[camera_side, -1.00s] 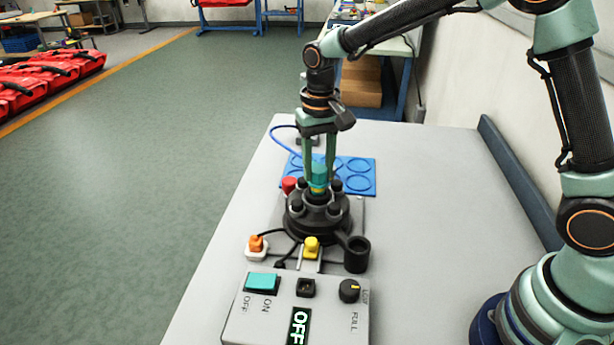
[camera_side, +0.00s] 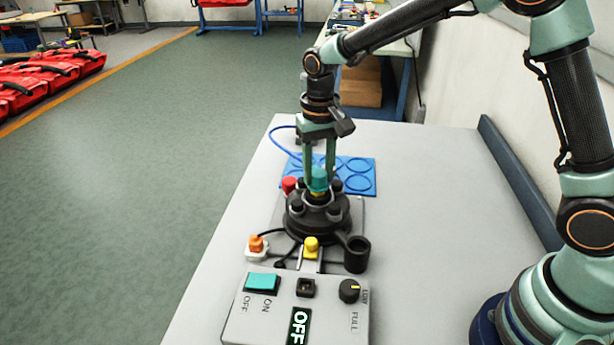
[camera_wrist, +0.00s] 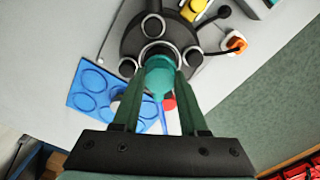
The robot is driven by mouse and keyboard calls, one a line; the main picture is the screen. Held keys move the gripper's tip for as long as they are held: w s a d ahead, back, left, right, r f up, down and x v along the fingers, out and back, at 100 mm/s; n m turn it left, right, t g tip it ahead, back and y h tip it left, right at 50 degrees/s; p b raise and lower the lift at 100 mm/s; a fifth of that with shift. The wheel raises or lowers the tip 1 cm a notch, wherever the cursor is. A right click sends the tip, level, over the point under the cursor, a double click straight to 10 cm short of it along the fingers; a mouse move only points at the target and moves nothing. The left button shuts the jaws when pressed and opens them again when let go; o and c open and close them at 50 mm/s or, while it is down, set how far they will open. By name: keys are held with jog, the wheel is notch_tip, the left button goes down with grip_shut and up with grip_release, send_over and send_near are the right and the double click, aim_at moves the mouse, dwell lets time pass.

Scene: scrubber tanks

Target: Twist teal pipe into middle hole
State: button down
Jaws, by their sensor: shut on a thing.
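The teal pipe (camera_side: 318,180) stands upright at the top centre of the black round tank (camera_side: 317,212), over its middle hole. A yellow band shows just under the teal part. My gripper (camera_side: 318,172) points down and is shut on the teal pipe. In the wrist view the teal pipe (camera_wrist: 159,76) sits between my two fingertips, in front of the pale ring at the tank's centre. The pipe and fingers hide the inside of the middle hole. Several black posts ring the tank top.
A red cap (camera_side: 289,184) is left of the tank, with a blue tray of round recesses (camera_side: 360,180) behind. In front are a yellow plug (camera_side: 311,246), an orange plug (camera_side: 257,243), a black cup (camera_side: 357,254) and a control box (camera_side: 297,308) reading OFF. The table's right side is clear.

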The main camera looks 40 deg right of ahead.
jog(key=shift+f, duration=0.35)
dwell(0.9)
grip_release()
dwell(0.4)
dwell(0.4)
jog(key=shift+r, duration=3.55)
